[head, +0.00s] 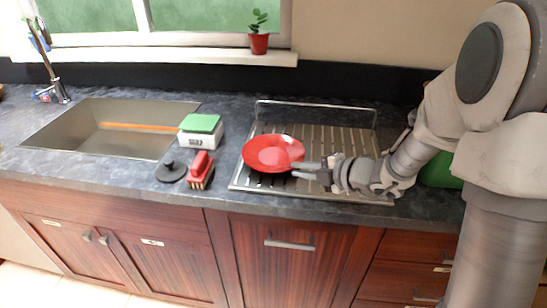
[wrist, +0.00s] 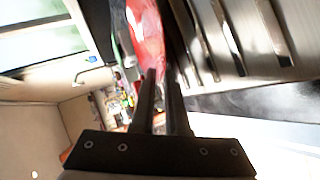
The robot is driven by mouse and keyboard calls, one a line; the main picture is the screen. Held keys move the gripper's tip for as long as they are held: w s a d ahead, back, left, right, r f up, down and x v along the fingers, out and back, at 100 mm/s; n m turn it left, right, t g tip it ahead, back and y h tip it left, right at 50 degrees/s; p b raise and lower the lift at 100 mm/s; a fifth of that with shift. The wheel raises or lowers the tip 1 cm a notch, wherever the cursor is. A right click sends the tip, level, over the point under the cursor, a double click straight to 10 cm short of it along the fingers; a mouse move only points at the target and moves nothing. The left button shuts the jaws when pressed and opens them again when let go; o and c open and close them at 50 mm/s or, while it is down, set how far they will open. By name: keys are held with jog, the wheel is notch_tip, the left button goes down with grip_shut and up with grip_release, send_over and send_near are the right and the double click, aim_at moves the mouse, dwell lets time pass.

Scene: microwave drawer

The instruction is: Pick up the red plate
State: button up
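The red plate (head: 273,152) lies on the metal dish rack (head: 322,140), right of the sink. My gripper (head: 296,170) is at the plate's right edge, with its two fingers apart and pointing left. In the wrist view the fingers (wrist: 160,76) show a narrow gap, and the red plate (wrist: 148,38) is just beyond their tips. I cannot tell whether the rim touches a finger or sits between them. The plate has not visibly left the rack.
A green-and-white sponge box (head: 200,131), a red brush (head: 200,170) and a black stopper (head: 170,172) stand between the sink (head: 115,125) and the rack. A potted plant (head: 259,43) is on the sill. A green object (head: 440,170) is partly hidden behind my arm.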

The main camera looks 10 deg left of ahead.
aim_at(286, 177)
jog(key=b+x, duration=0.1)
jog(key=x, duration=0.4)
jog(key=shift+s+a, duration=0.1)
jog(key=shift+s, duration=0.05)
grip_shut()
jog(key=shift+r, duration=0.2)
dwell(1.2)
